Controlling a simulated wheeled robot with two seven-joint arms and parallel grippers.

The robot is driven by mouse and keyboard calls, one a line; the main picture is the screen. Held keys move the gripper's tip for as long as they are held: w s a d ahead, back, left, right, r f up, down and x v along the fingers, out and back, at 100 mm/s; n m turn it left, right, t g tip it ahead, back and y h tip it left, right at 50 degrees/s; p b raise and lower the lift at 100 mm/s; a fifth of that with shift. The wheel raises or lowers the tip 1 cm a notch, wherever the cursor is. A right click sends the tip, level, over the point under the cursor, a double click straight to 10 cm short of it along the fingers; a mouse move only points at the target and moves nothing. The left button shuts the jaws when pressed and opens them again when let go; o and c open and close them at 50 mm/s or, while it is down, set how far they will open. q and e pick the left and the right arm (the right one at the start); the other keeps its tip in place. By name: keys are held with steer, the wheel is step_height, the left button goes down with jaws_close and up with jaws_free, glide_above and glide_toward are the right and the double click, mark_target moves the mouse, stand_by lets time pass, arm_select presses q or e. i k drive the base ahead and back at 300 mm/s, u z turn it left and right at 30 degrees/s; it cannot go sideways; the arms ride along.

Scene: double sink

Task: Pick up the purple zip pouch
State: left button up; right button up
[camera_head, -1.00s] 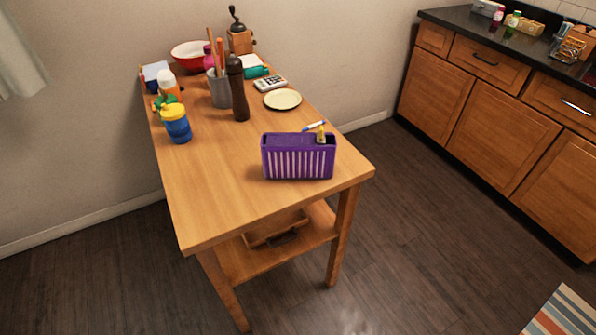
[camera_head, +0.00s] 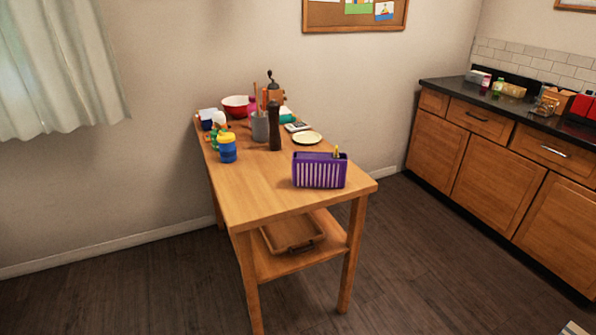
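A purple container with vertical white stripes or slots (camera_head: 320,171) stands upright near the front right edge of the wooden table (camera_head: 262,195). A yellow-tipped item sticks out of its top. It is the only large purple thing in view; I cannot tell whether it has a zip. Neither of my grippers shows in the head view.
On the table stand a blue and yellow cup (camera_head: 227,148), a grey utensil holder (camera_head: 260,127), a dark pepper mill (camera_head: 274,127), a plate (camera_head: 307,138) and a red bowl (camera_head: 236,105). A tray (camera_head: 293,235) lies on the lower shelf. Cabinets (camera_head: 475,150) stand right.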

mark_target(319, 169)
steer(key=u, duration=0.7)
steer(key=i, duration=1.45)
steer(key=z, duration=0.65)
